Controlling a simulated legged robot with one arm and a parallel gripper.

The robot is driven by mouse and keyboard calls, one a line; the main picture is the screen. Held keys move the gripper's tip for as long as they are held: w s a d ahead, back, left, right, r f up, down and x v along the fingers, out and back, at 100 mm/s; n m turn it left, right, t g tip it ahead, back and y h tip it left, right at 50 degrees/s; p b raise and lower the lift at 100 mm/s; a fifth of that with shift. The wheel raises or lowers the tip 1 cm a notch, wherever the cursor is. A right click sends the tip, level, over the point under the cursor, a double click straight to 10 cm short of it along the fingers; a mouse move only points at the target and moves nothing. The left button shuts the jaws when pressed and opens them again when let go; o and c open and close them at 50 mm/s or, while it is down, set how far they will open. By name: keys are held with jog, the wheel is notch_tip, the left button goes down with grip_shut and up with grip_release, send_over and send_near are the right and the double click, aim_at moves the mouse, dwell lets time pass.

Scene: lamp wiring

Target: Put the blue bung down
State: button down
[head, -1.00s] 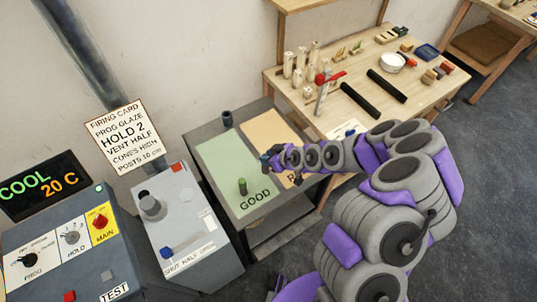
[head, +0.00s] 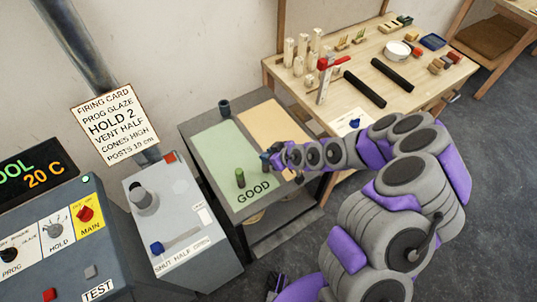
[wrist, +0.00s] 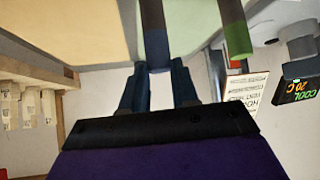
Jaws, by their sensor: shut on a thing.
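My gripper (head: 272,160) is shut on the blue bung (head: 265,158), a short cylinder, at the near part of the sorting board. In the wrist view the blue bung (wrist: 157,52) is between the two fingers (wrist: 160,88), with a darker brown end. It shows by the line between the green GOOD area (head: 222,150) and the orange area (head: 268,122). I cannot tell whether it touches the board. A green bung (head: 240,178) stands upright on the GOOD area, left of my gripper; it also shows in the wrist view (wrist: 235,35).
A dark cylinder (head: 225,106) stands at the board's far corner. A grey switch box (head: 172,222) and the kiln panel (head: 60,245) stand to the left. A workbench (head: 400,105) with many small parts is behind right. The middle of the GOOD area is clear.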

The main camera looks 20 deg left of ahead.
jog(key=shift+f, duration=0.4)
dwell(0.3)
jog(key=c, duration=0.8)
grip_release()
jog(key=p+v, duration=0.3)
jog(key=v, duration=1.4)
jog(key=shift+d, duration=0.15)
